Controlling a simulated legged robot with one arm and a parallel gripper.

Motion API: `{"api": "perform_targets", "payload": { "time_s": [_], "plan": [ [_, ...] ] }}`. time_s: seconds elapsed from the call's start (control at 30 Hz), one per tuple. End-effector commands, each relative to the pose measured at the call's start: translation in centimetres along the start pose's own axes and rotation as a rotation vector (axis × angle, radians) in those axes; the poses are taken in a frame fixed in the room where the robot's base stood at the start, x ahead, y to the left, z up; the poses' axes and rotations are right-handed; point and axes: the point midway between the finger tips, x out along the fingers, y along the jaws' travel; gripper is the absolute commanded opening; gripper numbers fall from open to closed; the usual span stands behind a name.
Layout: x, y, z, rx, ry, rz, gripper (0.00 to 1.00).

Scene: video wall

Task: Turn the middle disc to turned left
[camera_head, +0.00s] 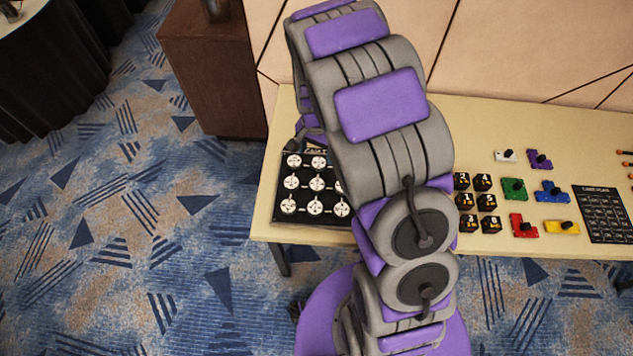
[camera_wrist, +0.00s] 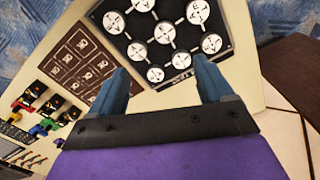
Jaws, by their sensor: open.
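A black board (camera_head: 265,213) with rows of white round discs lies on the table, left of my arm. The middle disc (camera_head: 316,184) is white with dark markings and shows near the centre of the board. In the wrist view the middle disc (camera_wrist: 165,32) sits at the top centre, among other discs on the board (camera_wrist: 232,35). Its exact turn is too small to read. My gripper (camera_wrist: 161,64) is open and empty, its two blue-grey fingers spread and pointing toward the board. In the head view my arm hides part of the board's right side.
The pale table (camera_head: 500,111) also holds black numbered cubes (camera_head: 464,200), coloured pieces with knobs (camera_head: 514,188) and a dark panel (camera_head: 605,213). In the wrist view a brown card panel (camera_wrist: 80,62) lies beside the board. A brown cabinet (camera_head: 212,75) stands behind left.

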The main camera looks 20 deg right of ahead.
Motion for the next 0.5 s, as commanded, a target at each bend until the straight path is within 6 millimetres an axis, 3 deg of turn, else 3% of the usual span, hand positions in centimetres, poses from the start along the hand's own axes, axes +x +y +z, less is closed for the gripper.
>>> {"api": "perform_targets", "payload": {
  "time_s": [0.1,0.23,0.37,0.5],
  "plan": [
    [2.0,-0.5,-1.1,0.037,0.002,-0.007,0.80],
    [3.0,-0.5,-1.8,0.056,0.001,-0.014,0.80],
    [3.8,-0.4,-2.1,0.059,-0.001,-0.017,0.80],
    [5.8,-0.7,-1.8,0.058,0.002,-0.014,0.80]
  ]
}}
